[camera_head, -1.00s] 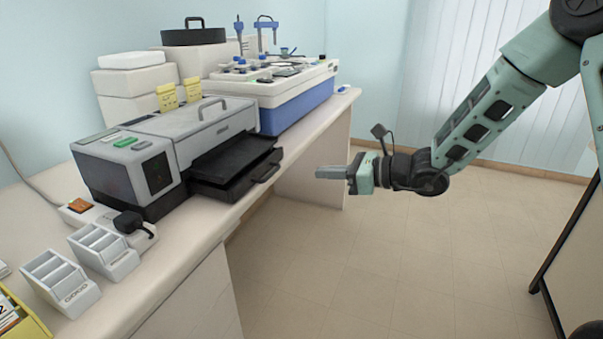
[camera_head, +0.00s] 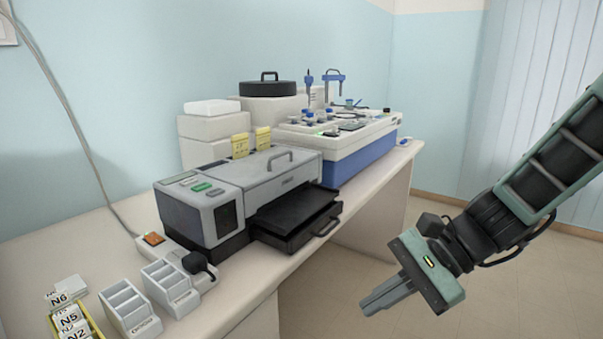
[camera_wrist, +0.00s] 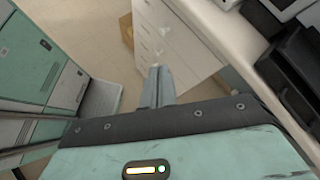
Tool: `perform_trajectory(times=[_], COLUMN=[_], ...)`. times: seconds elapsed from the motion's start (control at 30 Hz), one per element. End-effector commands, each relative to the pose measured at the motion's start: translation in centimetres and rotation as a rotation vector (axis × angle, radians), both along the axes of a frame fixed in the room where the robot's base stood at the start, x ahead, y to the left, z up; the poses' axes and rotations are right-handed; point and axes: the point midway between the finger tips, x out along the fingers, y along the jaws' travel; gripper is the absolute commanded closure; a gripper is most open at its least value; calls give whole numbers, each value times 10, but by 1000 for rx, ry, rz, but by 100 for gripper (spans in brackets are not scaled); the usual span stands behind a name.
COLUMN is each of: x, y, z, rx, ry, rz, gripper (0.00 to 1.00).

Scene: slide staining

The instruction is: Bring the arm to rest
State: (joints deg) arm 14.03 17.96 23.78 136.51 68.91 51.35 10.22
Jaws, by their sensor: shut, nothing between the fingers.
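My gripper (camera_head: 383,296) hangs at the lower right of the head view, pointing down and to the left. Its fingers are together with nothing between them. It is in free air in front of the bench (camera_head: 250,297), apart from it. The wrist view also shows the closed fingers (camera_wrist: 157,88) over the floor, beside a white drawer unit (camera_wrist: 180,45). My arm runs from the gripper up to the right edge of the head view.
A grey and black machine (camera_head: 240,195) with a black tray (camera_head: 300,217) pulled out at its front stands on the bench. White slotted racks (camera_head: 130,308) stand at the near left. A blue and white instrument (camera_head: 350,150) is farther back. Floor right of the bench is clear.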

Motion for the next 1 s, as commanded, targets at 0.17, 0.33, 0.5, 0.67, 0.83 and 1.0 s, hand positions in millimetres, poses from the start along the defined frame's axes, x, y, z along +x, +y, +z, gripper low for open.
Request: perform_trajectory(times=[0.17, 0.33, 0.5, 0.67, 0.83, 1.0], x=[-93, -132, -141, -142, -142, -142], y=[7, -11, -21, -23, -23, -23], z=[11, 21, 33, 36, 36, 36], rx=[-271, -452, -543, -569, -569, -569], ry=[-308, -616, -831, -900, -900, -900], rz=[615, 1121, 1430, 1523, 1523, 1523], gripper=[100, 100, 100, 100, 100, 100])
